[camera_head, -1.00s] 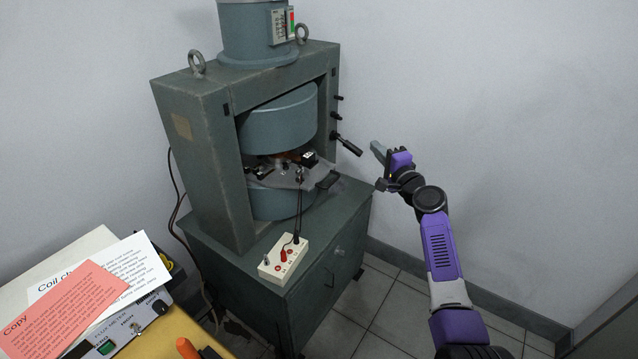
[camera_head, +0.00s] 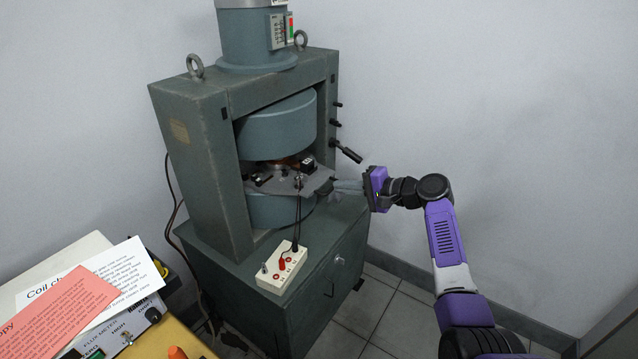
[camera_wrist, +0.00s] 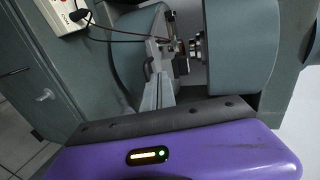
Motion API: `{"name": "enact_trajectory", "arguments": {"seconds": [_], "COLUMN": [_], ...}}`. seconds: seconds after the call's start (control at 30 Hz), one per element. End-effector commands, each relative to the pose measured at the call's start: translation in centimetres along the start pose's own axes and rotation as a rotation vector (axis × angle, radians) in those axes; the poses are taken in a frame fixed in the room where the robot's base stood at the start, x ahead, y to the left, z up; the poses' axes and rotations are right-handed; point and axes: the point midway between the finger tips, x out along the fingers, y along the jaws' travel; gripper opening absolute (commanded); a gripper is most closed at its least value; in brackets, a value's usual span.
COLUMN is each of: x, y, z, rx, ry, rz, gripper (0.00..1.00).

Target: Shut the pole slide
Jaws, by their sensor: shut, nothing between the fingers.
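The pole slide (camera_head: 312,184) is a flat grey plate between the two round blue-grey poles of the magnet. Its front right part sticks out of the gap, and a small black block (camera_head: 308,165) stands on it. My gripper (camera_head: 336,186) is shut and empty, with its grey fingers pointing left at the slide's outer right end. The fingers cover that end, and I cannot tell whether they touch it. In the wrist view the black block and fittings (camera_wrist: 180,62) show between the poles, beyond my gripper's body.
The magnet frame (camera_head: 200,150) stands on a dark green cabinet (camera_head: 330,265). A black lever (camera_head: 347,152) juts from the frame just above my fingers. A cream box (camera_head: 283,267) with leads sits on the cabinet top. The floor to the right is clear.

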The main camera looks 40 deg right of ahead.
Motion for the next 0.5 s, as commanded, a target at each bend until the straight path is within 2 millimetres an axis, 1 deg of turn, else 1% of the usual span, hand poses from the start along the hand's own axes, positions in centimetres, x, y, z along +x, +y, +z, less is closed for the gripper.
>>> {"name": "enact_trajectory", "arguments": {"seconds": [0.03,0.2,0.33,0.5], "x": [1.2,4.4,6.3,7.7], "y": [0.2,0.1,-0.5,-1.0], "z": [0.1,0.0,0.0,-0.1], "rx": [0.000,0.001,0.000,0.000], "ry": [-0.003,-0.002,-0.001,0.001], "rz": [0.000,0.000,-0.001,-0.001], "gripper": [0.00,0.00,0.00,0.00]}}
